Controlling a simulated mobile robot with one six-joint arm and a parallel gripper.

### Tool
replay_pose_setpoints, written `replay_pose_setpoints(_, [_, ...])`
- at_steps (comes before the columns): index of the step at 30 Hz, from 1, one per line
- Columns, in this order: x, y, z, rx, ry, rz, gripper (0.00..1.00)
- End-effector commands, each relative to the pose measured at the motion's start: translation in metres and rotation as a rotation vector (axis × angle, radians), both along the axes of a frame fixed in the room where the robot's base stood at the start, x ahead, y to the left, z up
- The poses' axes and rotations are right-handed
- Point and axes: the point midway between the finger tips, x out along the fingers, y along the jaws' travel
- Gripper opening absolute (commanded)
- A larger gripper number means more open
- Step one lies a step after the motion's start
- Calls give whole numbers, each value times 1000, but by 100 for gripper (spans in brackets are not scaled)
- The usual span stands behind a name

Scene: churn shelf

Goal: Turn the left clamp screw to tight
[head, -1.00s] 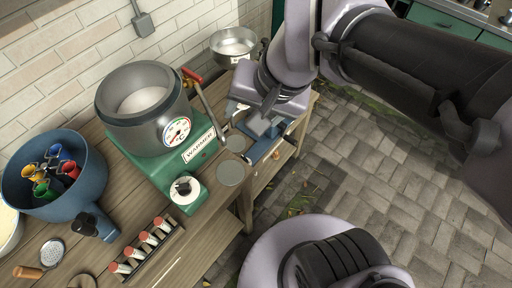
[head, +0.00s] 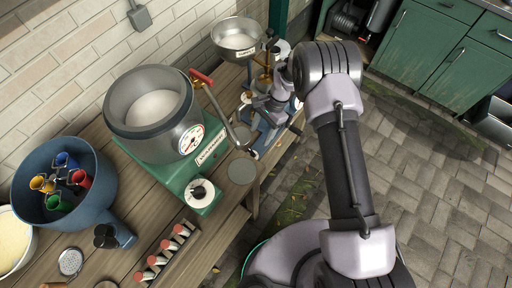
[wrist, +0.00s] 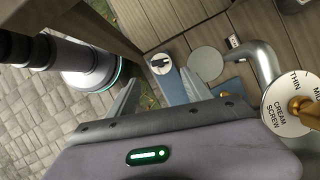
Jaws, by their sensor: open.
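A small white dial with a black pointer (wrist: 160,63) sits on the end of a blue base (wrist: 172,85) in the wrist view; it looks like a clamp screw, but I cannot read its marks. The blue base also shows in the head view (head: 264,136), low on the bench's right part. My gripper (wrist: 160,90) is open, its two grey fingers apart on either side of the blue base, the dial beyond their tips. They appear apart from the dial. In the head view my gripper (head: 270,108) is above the blue base, partly hidden by my wrist.
A cream screw dial (wrist: 285,108) with a brass stem and a grey pipe (wrist: 266,62) are close on the right in the wrist view. A crank with a red handle (head: 203,77), a metal bowl (head: 238,38) and a green warmer (head: 200,193) stand nearby. Grey discs (head: 241,171) lie on the bench.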

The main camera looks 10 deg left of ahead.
Motion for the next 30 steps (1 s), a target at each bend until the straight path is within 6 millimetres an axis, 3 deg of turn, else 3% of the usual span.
replay_pose_setpoints(3, [-12,8,-37,-2,2,1,58])
replay_pose_setpoints(9, [-25,18,-76,-1,1,1,58])
replay_pose_setpoints(14, [-29,22,-87,0,0,-1,58])
replay_pose_setpoints(21, [-29,22,-88,0,0,0,58])
replay_pose_setpoints(30, [-29,22,-87,0,0,0,1])
